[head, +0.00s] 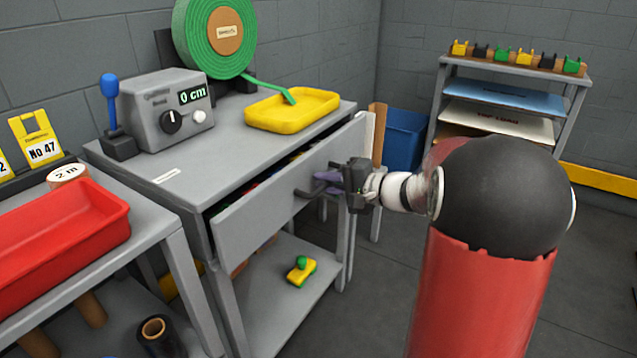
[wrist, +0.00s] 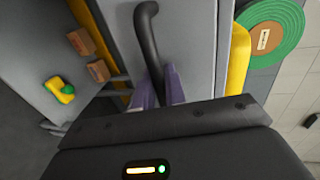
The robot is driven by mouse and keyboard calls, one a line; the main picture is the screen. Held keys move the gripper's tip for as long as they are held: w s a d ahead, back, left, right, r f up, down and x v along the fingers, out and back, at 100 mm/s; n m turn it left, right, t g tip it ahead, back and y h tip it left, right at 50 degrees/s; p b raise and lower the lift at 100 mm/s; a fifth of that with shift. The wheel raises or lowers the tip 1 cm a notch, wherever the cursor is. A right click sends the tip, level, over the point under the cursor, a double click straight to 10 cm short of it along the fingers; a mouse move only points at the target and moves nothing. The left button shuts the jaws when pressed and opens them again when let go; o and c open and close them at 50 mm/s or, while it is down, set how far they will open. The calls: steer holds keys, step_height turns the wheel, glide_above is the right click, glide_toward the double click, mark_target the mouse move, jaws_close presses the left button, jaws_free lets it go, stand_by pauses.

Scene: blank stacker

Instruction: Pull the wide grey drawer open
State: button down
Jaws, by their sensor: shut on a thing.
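The wide grey drawer (head: 275,188) sits under the grey table top and stands partly open, with a dark gap and some coloured things showing behind its front. Its black bar handle (head: 305,193) is on the drawer front. My gripper (head: 325,182) is at the handle, its purple fingers shut on it. In the wrist view the black handle (wrist: 147,35) runs down between the purple fingers of my gripper (wrist: 158,88). The drawer's inside is mostly hidden by its front.
On the table are a yellow tray (head: 292,110), a green roll (head: 190,45) and a grey box with a "0 cm" display (head: 172,108). A lower shelf (head: 275,310) holds a yellow and green item (head: 301,270). A red tray (head: 60,240) stands at left. Floor at right is open.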

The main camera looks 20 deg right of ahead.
steer(key=f+b+v, duration=0.1)
steer(key=b+v, duration=0.1)
steer(key=v, duration=0.6)
steer(key=f+b+v, duration=0.2)
steer(key=b+v, duration=0.1)
steer(key=v, duration=0.5)
steer(key=shift+s+d+f, duration=0.2)
steer(key=shift+s+d, duration=0.1)
steer(key=shift+s, duration=0.15)
steer(key=c, duration=1.5)
jaws_free()
steer(key=v, duration=0.7)
steer(key=shift+s+d, duration=0.25)
steer(key=shift+r, duration=0.1)
